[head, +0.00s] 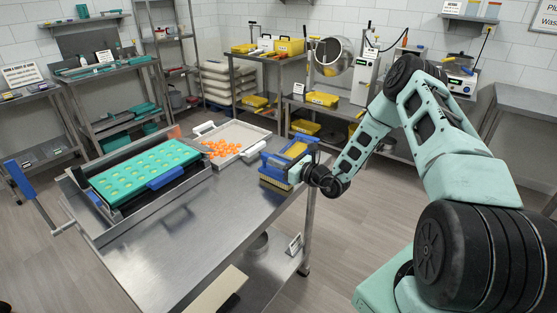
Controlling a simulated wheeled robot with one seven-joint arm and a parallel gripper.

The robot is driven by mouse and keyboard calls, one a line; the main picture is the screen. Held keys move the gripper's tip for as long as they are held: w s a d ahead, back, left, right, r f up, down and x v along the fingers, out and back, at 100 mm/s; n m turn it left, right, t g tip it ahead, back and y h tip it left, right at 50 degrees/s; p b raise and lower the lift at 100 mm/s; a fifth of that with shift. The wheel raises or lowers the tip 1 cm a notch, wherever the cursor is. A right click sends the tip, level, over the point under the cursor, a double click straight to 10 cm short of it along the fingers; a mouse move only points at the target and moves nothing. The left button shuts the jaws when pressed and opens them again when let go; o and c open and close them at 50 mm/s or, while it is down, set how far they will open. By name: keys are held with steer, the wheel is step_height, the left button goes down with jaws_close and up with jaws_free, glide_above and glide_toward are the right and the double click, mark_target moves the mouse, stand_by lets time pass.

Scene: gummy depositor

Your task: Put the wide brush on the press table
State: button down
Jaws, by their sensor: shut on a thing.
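The wide brush (272,185) has a blue body and tan bristles that point down. My gripper (289,169) is shut on it and partly hides it. The brush is at the right edge of the steel press table (190,236), beside the white tray. I cannot tell whether the bristles touch the tabletop or hang just above it. On the table's left part stands the press with a teal mould (145,169) and a blue lever at its far left.
A white tray (230,136) with orange gummies lies at the back of the table, just left of the brush. The table's front middle is bare. Shelves with yellow bins and a steel drum (333,55) stand behind. A lower shelf under the table holds a small sign (295,245).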

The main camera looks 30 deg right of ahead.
steer(key=shift+f, duration=0.1)
steer(key=c, duration=1.7)
jaws_free()
steer(key=shift+f, duration=0.1)
steer(key=o, duration=0.4)
